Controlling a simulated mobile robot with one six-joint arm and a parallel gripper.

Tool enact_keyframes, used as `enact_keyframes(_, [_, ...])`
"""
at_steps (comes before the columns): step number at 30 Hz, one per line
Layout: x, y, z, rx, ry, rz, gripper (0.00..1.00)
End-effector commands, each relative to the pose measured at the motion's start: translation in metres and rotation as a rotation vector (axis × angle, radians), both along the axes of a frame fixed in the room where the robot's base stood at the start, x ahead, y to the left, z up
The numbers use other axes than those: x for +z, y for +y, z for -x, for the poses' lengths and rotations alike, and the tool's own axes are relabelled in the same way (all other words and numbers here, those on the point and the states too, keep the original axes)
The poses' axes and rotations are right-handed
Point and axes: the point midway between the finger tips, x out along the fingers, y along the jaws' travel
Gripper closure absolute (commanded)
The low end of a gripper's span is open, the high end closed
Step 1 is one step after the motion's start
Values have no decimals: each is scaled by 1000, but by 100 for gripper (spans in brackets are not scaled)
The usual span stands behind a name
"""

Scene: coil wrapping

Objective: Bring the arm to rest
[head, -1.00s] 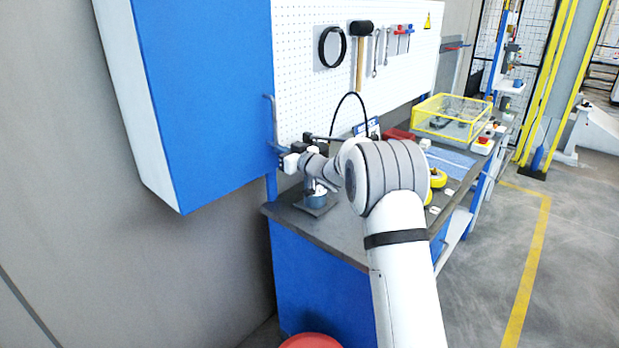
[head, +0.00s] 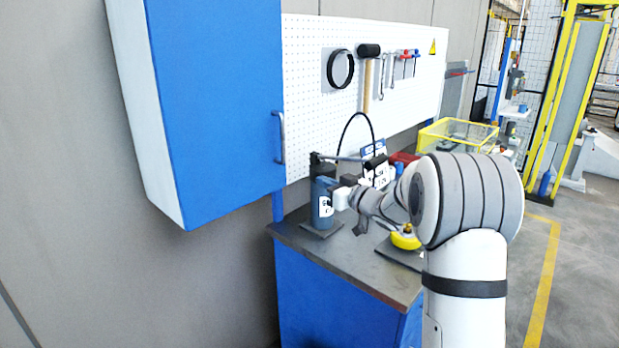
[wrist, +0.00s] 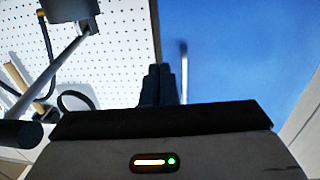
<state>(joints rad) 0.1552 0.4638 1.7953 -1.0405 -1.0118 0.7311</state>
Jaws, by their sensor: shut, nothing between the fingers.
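My gripper shows in the wrist view (wrist: 158,84), with its two dark fingers together and nothing between them. Beyond the fingers are the white pegboard and the blue cabinet. In the head view my arm reaches over the workbench (head: 285,237) from the right. The wrist end is beside a dark blue-grey cylinder (head: 322,205) with a white label, which stands upright on a dark base. I cannot tell whether the wrist touches it. The fingertips are not clear in the head view.
A blue wall cabinet (head: 215,100) hangs left of the pegboard (head: 305,60). A dark lever arm crosses above the cylinder. A yellow round object (head: 405,240) lies on the bench, and a yellow-framed clear box (head: 458,135) stands farther back. Open floor lies right.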

Motion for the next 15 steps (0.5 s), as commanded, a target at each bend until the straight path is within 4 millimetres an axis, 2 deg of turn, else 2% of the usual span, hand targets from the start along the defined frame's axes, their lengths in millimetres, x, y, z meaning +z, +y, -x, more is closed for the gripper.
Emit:
enact_keyframes(5, [20,-17,12,-168,30,67,100])
enact_keyframes(8, [30,-38,33,-333,96,133,100])
enact_keyframes(11, [31,-59,67,-488,199,197,100])
enact_keyframes(14, [24,-77,113,-611,333,253,100])
enact_keyframes(15, [18,-82,134,-649,395,275,100])
